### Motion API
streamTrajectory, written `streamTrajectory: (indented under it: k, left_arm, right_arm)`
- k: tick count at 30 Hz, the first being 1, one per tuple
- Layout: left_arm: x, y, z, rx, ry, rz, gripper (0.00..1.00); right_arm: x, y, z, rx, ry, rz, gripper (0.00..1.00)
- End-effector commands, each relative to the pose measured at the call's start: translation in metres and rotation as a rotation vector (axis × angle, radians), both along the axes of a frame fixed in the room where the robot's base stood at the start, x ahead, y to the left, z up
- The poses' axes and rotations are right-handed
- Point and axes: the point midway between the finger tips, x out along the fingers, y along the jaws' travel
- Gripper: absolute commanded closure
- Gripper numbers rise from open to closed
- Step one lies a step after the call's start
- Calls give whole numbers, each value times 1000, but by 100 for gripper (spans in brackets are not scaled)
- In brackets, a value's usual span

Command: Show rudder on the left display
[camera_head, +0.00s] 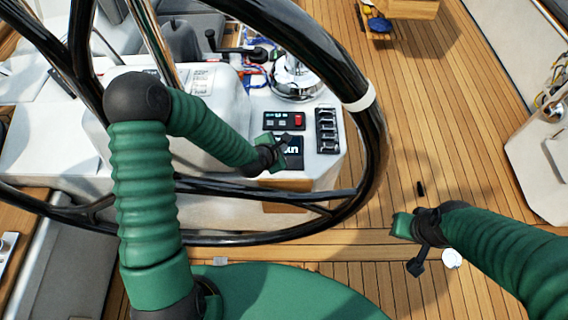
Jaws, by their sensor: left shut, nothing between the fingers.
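A small dark display (294,160) with white characters sits on the white console, inside the ring of the black steering wheel. My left gripper (284,146) is shut and empty, directly in front of this display, and covers its left part. Whether the fingertips touch the display I cannot tell. The full reading on the screen is hidden. My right gripper (408,245) hangs over the wooden deck at the right, away from the console; its finger opening is unclear.
The black steering wheel (372,150) rings my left forearm. On the console are a panel with a red button (299,119), a column of black switches (326,130) and a chrome winch (296,80). The teak deck (450,120) is mostly clear at right.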

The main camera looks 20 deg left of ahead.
Motion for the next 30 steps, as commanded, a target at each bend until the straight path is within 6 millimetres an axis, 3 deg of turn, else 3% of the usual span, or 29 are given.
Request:
streamTrajectory:
  k: [1, 3, 10, 30]
  left_arm:
    - [0, 1, -16, 1, 1, 1, 100]
    - [0, 1, -27, 1, 1, 1, 100]
    - [0, 0, -55, 0, 1, 1, 100]
    - [0, 0, -58, 0, 0, 0, 100]
  right_arm:
    - [0, 0, -15, 0, 0, 1, 100]
    - [0, 0, -25, 0, 0, 1, 100]
    - [0, 0, -47, 0, 0, 1, 100]
    - [0, 0, -48, 0, 0, 0, 100]
